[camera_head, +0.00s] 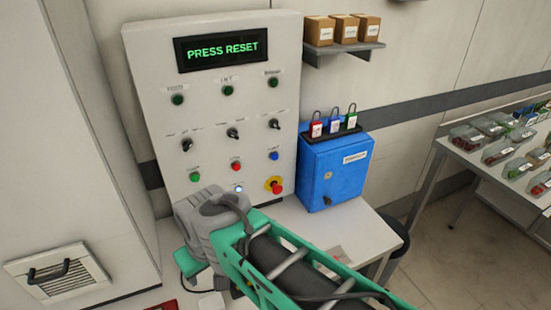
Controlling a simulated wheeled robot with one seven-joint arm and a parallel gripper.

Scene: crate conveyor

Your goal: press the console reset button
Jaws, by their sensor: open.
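The console (215,105) is an upright pale panel with a dark display (222,48) reading "PRESS RESET" in green. Its lower part carries a green button (195,177), a red button (236,166), a blue button (273,156) and a small bright white-blue lit button (238,188). A red mushroom button on a yellow base (275,185) is at the lower right. The button labels are too small to read, so I cannot tell which is reset. My grey and green arm crosses in front of the console's lower edge, just below the lit button. My gripper's fingertips do not show.
A blue box (334,172) with several padlocks on top stands right of the console on the white table (317,230). A shelf (343,55) with cardboard boxes hangs above. A table (466,160) with packed trays is at far right. A pale cabinet (75,150) stands left.

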